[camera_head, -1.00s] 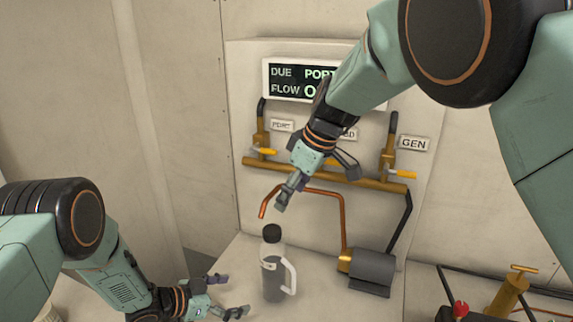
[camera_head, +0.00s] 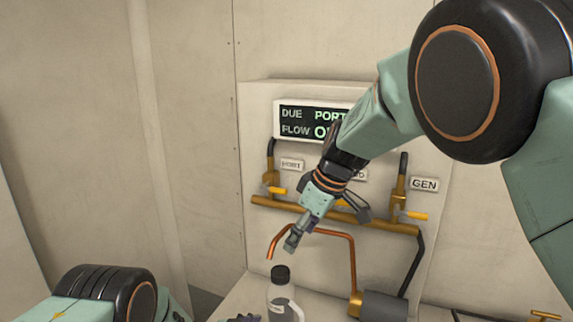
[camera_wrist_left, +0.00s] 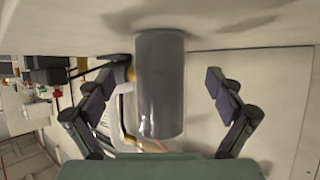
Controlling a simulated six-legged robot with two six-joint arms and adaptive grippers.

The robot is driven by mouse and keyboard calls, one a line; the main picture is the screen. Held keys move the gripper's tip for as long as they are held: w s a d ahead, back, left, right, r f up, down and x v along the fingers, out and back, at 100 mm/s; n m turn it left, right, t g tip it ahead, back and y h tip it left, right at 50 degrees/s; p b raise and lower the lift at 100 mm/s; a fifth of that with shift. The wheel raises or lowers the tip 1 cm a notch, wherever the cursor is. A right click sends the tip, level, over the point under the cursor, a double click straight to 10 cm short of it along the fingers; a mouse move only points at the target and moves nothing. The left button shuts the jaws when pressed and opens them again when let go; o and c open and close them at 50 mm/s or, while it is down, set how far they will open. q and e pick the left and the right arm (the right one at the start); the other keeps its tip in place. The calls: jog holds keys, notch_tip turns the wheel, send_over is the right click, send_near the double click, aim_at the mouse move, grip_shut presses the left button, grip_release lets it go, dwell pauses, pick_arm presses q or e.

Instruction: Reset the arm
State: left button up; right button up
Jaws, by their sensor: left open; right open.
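My right arm reaches in from the right in the head view. Its gripper (camera_head: 292,240) points down in front of the wall panel, just above and right of a bottle with a black cap (camera_head: 281,290). It is open and appears empty. My left arm is low at the left of the head view, and only the tip of its gripper (camera_head: 245,318) shows at the bottom edge. In the left wrist view the left gripper (camera_wrist_left: 160,95) is open, with its fingers spread on either side of the grey bottle (camera_wrist_left: 160,85) and apart from it.
A wall panel carries a display (camera_head: 310,122) reading "DUE PORT" and "FLOW", a brass manifold (camera_head: 335,212) with yellow-handled valves, and a "GEN" label (camera_head: 424,184). A copper pipe (camera_head: 330,233) curves above the bottle. A grey cylinder pump (camera_head: 383,306) stands right of it.

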pick_arm(q)
jog(key=shift+x, duration=1.75)
pick_arm(e)
jog(key=shift+a+f, duration=0.1)
jog(key=shift+f, duration=0.2)
